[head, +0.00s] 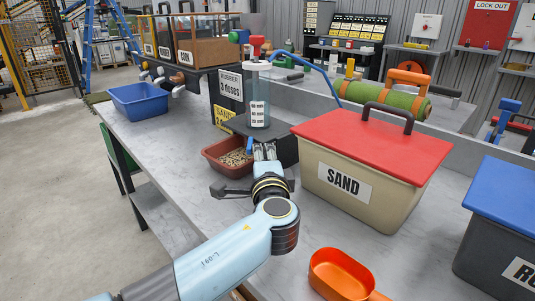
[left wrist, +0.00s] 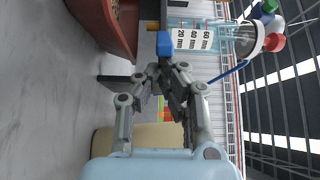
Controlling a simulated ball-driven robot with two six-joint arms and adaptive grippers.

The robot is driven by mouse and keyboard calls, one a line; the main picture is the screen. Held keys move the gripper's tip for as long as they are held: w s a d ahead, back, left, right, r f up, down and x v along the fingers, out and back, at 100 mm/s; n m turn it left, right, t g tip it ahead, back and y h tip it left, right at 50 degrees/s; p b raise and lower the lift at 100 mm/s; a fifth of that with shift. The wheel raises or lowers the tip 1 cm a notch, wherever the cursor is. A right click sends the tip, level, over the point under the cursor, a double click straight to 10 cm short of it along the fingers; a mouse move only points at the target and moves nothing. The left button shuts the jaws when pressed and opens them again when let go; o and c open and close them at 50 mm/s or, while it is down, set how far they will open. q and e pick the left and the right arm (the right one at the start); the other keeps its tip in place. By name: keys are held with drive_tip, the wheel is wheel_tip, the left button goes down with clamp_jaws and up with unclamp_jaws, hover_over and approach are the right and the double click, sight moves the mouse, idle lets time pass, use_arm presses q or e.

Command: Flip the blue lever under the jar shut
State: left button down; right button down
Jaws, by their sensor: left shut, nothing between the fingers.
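The clear jar (head: 259,98) with white dose labels stands upright on a dark stand, with red and green fittings on top. It also shows sideways in the left wrist view (left wrist: 202,39). The blue lever (head: 249,144) shows as a small piece below the jar; in the left wrist view (left wrist: 163,43) it lies just beyond my fingertips. My left gripper (head: 265,152) is shut and empty, close to the lever and under the jar. Its fingers also show in the left wrist view (left wrist: 166,77). I cannot tell whether they touch the lever. My right gripper is out of view.
A red-brown tray (head: 213,165) holding tan pellets sits left of my gripper. The sand box (head: 318,187) with a red lid stands close on the right. An orange scoop (head: 333,285) lies in front. A blue bin (head: 139,101) stands further back; bench between is clear.

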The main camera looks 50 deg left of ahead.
use_arm(q)
drive_tip(key=shift+s+a+m+t+h, duration=0.3)
drive_tip(key=shift+s+m+t+h, duration=0.3)
drive_tip(key=shift+m+t+h, duration=0.4)
drive_tip(key=shift+s+a+f+m+t+h+b, duration=0.15)
drive_tip(key=shift+s+m+t+h+b, duration=0.1)
drive_tip(key=shift+m+t+h, duration=0.25)
drive_tip(key=shift+s+a+m+t+h+b, duration=0.2)
drive_tip(key=shift+m+t+h, duration=0.2)
drive_tip(key=shift+t+h, duration=0.15)
drive_tip(key=shift+s+a+m+t+h+b, duration=0.15)
drive_tip(key=shift+s+m+t+h+b, duration=0.2)
drive_tip(key=shift+h, duration=0.3)
drive_tip(key=shift+a+m+t+h+b, duration=0.1)
drive_tip(key=shift+m+t+h, duration=0.2)
drive_tip(key=shift+m+h, duration=0.25)
drive_tip(key=shift+s+a, duration=0.2)
drive_tip(key=shift+a, duration=0.1)
